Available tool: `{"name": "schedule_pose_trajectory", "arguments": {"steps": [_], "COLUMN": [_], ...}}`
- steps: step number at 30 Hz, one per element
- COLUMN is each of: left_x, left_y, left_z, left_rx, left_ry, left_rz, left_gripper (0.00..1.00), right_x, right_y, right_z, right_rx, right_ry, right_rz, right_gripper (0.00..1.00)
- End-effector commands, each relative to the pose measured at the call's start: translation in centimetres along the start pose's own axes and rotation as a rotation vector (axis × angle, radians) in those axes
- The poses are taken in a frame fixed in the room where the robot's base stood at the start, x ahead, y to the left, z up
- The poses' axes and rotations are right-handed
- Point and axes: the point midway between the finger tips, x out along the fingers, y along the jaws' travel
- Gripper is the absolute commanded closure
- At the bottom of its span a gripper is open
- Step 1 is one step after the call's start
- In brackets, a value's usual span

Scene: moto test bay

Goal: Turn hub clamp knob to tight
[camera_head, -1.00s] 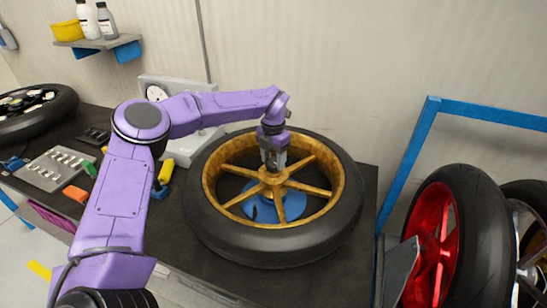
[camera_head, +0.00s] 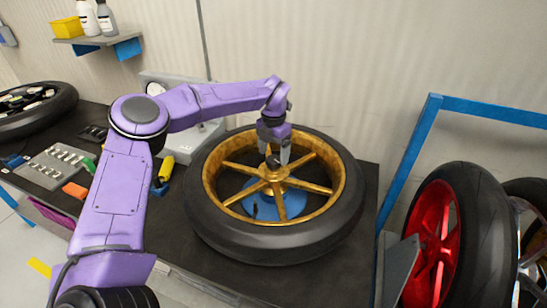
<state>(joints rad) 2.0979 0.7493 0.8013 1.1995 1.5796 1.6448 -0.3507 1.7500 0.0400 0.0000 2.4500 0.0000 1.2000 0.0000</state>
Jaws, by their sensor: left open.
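A motorcycle wheel with a gold rim and spokes (camera_head: 235,170) and a black tyre (camera_head: 275,243) lies flat on the dark bench. A small dark knob (camera_head: 273,161) sits on top of its gold hub (camera_head: 274,174). A blue disc (camera_head: 262,203) shows under the spokes. My left gripper (camera_head: 274,158) points down over the hub, its fingers spread on either side of the knob. I cannot tell whether the fingers touch it. My right gripper is not in view.
A grey machine (camera_head: 195,143) stands behind the wheel. A tray of small parts (camera_head: 58,168), an orange block (camera_head: 75,190) and a yellow item (camera_head: 166,167) lie to the left. A blue frame (camera_head: 412,160) and a red wheel (camera_head: 437,240) stand at the right.

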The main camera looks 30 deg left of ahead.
Motion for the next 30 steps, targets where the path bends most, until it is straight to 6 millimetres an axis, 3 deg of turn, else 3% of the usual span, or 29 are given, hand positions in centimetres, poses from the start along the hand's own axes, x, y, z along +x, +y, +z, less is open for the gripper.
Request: {"name": "schedule_pose_trajectory", "arguments": {"steps": [6, 12, 30], "left_x": [-5.1, -8.1, -8.9], "left_y": [0.0, 0.0, 0.0], "left_z": [0.1, 0.0, -0.1], "left_rx": [0.0, 0.001, 0.0], "left_ry": [-0.003, 0.001, 0.002], "left_rz": [0.001, -0.001, -0.002], "left_gripper": [0.2, 0.2, 0.2], "right_x": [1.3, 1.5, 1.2], "right_y": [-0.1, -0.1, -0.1], "right_z": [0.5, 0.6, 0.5], "right_rx": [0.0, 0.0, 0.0], "right_ry": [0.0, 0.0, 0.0], "right_rz": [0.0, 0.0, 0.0], "right_gripper": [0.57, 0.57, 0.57]}}
